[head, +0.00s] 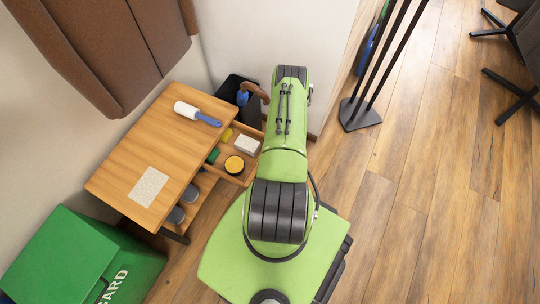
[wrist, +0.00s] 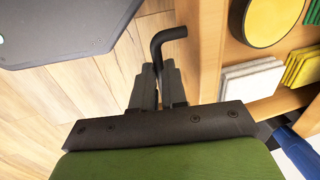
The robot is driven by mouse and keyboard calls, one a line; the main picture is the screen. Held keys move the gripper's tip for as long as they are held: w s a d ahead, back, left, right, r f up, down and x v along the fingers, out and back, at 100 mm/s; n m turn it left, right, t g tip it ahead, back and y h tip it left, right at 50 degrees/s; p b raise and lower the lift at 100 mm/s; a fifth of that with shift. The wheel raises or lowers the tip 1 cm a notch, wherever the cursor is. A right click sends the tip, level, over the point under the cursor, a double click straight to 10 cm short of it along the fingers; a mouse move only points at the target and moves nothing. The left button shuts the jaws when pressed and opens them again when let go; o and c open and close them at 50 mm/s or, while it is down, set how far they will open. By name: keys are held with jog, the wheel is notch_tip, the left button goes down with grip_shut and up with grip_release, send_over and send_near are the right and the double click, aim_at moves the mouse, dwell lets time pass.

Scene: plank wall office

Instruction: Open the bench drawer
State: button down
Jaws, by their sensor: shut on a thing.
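The wooden bench (head: 130,165) stands against the wall at the left in the head view. Its drawer (wrist: 205,45) is pulled out toward my arm, with its contents showing. In the wrist view, a dark bent handle (wrist: 168,35) stands off the drawer's wooden front. My gripper (wrist: 158,82) is shut on this handle, one finger on each side of it. In the head view my arm hides the gripper, the handle and part of the drawer front.
The drawer holds a round yellow-topped tin (head: 235,165), a white block (head: 246,145) and green and yellow sponges. A lint roller (head: 197,114) and a speckled card (head: 148,186) lie on the bench top. A green box (head: 75,255) stands nearby.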

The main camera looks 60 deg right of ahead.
jog(key=c, duration=1.2)
grip_release()
jog(key=shift+o, duration=0.2)
jog(key=shift+r, duration=0.1)
notch_tip(320, 180, up, 15)
jog(key=s+p, duration=0.3)
jog(key=p, duration=0.2)
jog(key=shift+d+r+p, duration=0.15)
jog(key=shift+p, duration=0.2)
jog(key=shift+w, duration=0.1)
